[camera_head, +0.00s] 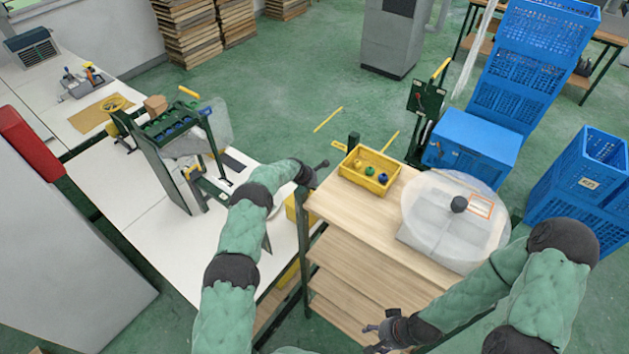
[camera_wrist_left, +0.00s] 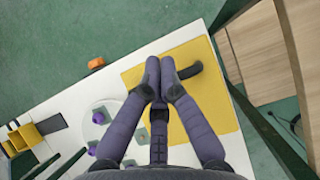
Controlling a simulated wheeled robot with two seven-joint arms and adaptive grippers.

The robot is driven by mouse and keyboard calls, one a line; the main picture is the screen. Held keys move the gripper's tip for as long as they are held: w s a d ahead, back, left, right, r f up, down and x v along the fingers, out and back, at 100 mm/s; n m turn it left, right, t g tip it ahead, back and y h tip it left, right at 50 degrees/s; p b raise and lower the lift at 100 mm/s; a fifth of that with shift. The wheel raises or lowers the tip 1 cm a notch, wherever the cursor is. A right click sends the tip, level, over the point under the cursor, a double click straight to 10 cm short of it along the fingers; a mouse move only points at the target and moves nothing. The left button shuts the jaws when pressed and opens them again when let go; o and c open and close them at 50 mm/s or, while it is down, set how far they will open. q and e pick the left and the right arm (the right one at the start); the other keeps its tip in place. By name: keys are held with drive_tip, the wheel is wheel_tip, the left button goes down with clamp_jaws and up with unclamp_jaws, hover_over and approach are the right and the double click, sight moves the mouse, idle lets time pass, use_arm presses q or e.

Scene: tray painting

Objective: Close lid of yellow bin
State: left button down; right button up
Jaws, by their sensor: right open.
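A flat yellow panel with a black handle (camera_wrist_left: 187,71) lies under my left gripper (camera_wrist_left: 160,63) in the left wrist view. It looks like the yellow bin's lid (camera_wrist_left: 215,105), but whether it is open is unclear. In the head view a yellow bin (camera_head: 291,208) shows partly behind my left arm at the white table's edge. My left gripper's fingertips are together beside the handle, with nothing visible between them. My right gripper (camera_head: 375,335) is open and empty low by the wooden shelf's front.
A yellow tray (camera_head: 345,172) with coloured balls stands on the wooden shelf unit (camera_head: 350,215), beside a translucent round cover (camera_head: 425,200). A green rack (camera_head: 150,150) stands on the white table (camera_head: 150,235). Blue crates (camera_head: 520,70) are at the right.

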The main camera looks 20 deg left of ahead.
idle(0.6)
use_arm(q)
drive_tip(key=shift+s+a+r, duration=0.15)
drive_tip(key=shift+s+r, duration=0.05)
drive_tip(key=shift+r, duration=0.25)
drive_tip(key=v, duration=1.1)
